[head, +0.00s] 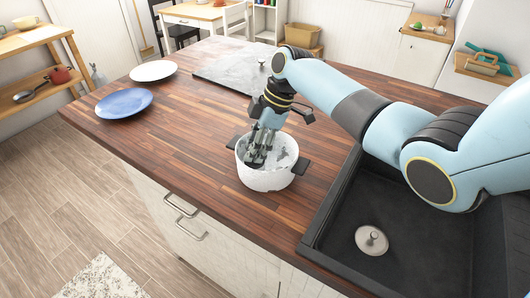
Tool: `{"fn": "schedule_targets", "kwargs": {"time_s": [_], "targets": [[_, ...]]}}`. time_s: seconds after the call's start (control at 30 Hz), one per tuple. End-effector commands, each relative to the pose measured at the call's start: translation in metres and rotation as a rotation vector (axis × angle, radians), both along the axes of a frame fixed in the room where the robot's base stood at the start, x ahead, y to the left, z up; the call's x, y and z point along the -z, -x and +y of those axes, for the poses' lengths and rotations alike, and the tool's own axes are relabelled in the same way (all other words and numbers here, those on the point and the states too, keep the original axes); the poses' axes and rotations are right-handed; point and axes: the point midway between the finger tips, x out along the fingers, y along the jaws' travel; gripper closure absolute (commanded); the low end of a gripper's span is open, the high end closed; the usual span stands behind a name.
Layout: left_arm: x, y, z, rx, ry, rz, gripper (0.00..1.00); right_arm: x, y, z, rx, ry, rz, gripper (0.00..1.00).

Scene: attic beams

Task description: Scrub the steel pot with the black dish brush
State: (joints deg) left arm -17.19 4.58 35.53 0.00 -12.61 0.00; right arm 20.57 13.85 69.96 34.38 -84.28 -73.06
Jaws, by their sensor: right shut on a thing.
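The steel pot (266,181), pale and light grey with dark side handles, stands upright on the wooden counter left of the sink. My right gripper (262,141) reaches down into it from above, fingers pointing down. It is shut on the black dish brush (256,161), of which only dark parts show between and below the fingers inside the pot. Fingers and brush look dark alike, so I cannot tell exactly where the bristles touch the pot. My left gripper is not in view.
A dark sink (400,262) with a round metal drain piece (371,240) lies to the right of the pot. A blue plate (124,103) and a white plate (153,71) lie at the left counter edge. A grey slab (222,72) lies behind. The counter between is clear.

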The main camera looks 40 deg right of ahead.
Motion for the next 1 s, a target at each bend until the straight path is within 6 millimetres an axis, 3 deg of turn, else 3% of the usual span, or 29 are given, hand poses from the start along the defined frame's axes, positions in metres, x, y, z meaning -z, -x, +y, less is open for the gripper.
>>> {"fn": "schedule_targets", "kwargs": {"time_s": [0.43, 0.7, 1.0], "targets": [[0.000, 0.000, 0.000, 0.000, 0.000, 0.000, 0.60, -0.003, -0.005, 0.004, 0.000, 0.000, 0.001, 0.97], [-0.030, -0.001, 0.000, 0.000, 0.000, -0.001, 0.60, -0.035, -0.005, 0.004, -0.001, 0.000, 0.000, 0.97], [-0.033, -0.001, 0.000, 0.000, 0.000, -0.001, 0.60, -0.063, -0.006, 0.003, -0.001, 0.001, -0.002, 0.97]]}}
